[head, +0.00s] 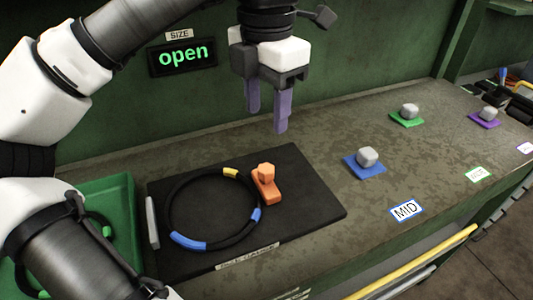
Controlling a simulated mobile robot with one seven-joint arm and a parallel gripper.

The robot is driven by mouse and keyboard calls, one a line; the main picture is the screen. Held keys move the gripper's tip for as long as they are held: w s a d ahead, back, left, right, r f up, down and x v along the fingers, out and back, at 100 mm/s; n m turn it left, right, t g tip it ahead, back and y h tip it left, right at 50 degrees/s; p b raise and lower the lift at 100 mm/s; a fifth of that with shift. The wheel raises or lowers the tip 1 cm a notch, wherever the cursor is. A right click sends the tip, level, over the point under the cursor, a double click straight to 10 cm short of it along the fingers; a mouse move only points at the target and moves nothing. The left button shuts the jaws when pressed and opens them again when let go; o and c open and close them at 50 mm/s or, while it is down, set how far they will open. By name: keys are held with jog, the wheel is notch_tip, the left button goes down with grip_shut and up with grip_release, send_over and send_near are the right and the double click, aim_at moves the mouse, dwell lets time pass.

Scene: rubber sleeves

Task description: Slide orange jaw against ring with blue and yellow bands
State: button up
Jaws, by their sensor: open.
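The black ring (174,221) with blue and yellow bands lies flat on a dark mat (310,210) on the bench. A yellow band shows at its far side and blue bands at its near left and right sides. The orange jaw (267,187) stands on the mat just right of the ring, close to its right edge; I cannot tell whether they touch. A grey upright piece (152,222) stands at the ring's left side. My gripper (267,118) is open and empty, its purple fingers pointing down above the back of the mat, higher than the jaw.
A green tray (122,190) at left holds another dark ring with green bands. Grey knobs on blue (364,168), green (407,118) and purple (485,120) pads stand to the right. A "MID" label (405,210) lies near the front edge. A display (183,54) reads "open".

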aim_at(266, 168)
notch_tip(266, 168, down, 12)
jog(key=shift+r+p, duration=0.15)
jog(key=shift+p, duration=0.55)
jog(key=shift+c, duration=0.2)
grip_shut()
